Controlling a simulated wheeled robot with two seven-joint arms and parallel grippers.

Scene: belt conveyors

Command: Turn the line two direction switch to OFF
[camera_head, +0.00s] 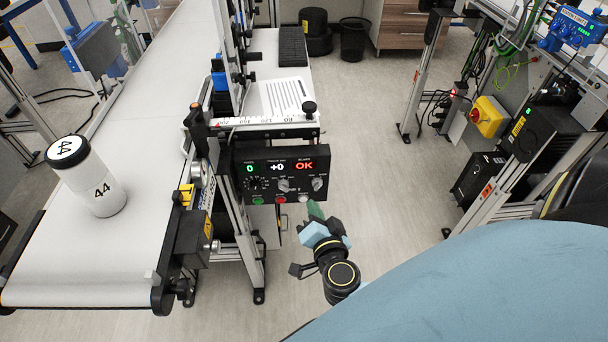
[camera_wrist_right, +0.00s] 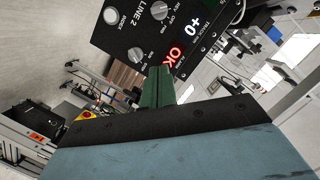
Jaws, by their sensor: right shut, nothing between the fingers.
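The black LINE 2 control panel (camera_head: 262,168) faces me at the end of the conveyor, and it fills the top of the right wrist view (camera_wrist_right: 125,35). It has two grey knobs. The middle knob (camera_head: 283,185) sits below the +0 display and has small labels, among them OFF, in the wrist view (camera_wrist_right: 160,10). The right knob (camera_head: 317,183) is below the OK display, and also in the wrist view (camera_wrist_right: 137,57). I cannot tell where either pointer is set. My right gripper (camera_head: 315,209) is shut and empty, its green fingertips (camera_wrist_right: 158,72) just below the panel's right side. My left gripper is out of view.
A white jar labelled 44 (camera_head: 96,184) stands on the conveyor belt (camera_head: 90,255) at left. A white button (camera_head: 303,199) and other coloured buttons line the panel's lower edge. Another machine frame with a yellow switch box (camera_head: 487,117) stands at right. The floor between is clear.

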